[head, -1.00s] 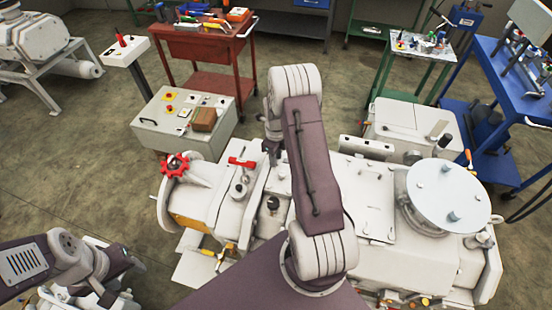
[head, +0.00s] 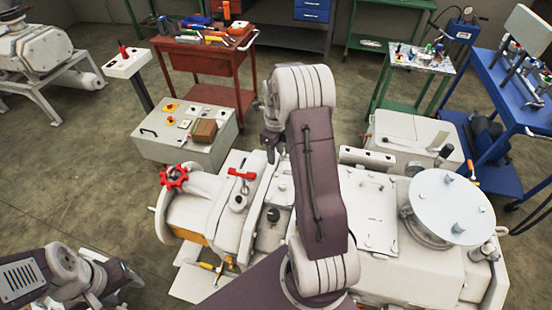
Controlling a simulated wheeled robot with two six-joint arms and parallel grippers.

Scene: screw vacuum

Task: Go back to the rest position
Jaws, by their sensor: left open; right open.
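My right arm reaches up through the middle of the head view and bends over at its top. Its gripper (head: 272,145) hangs beside the bend, open and with nothing seen in it, over the back edge of the white vacuum machine (head: 375,215). Part of this gripper is hidden by the arm. My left gripper (head: 112,285) is low at the left edge of the view, open, left of the machine and apart from it. Its fingers are small and hard to make out.
The machine carries a red handwheel (head: 174,177), a red-handled valve (head: 241,175) and a round white plate (head: 447,206). A grey control box (head: 185,130) stands behind, with a red tool cart (head: 205,55) beyond. A blue cart (head: 508,105) is at right. The left floor is mostly clear.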

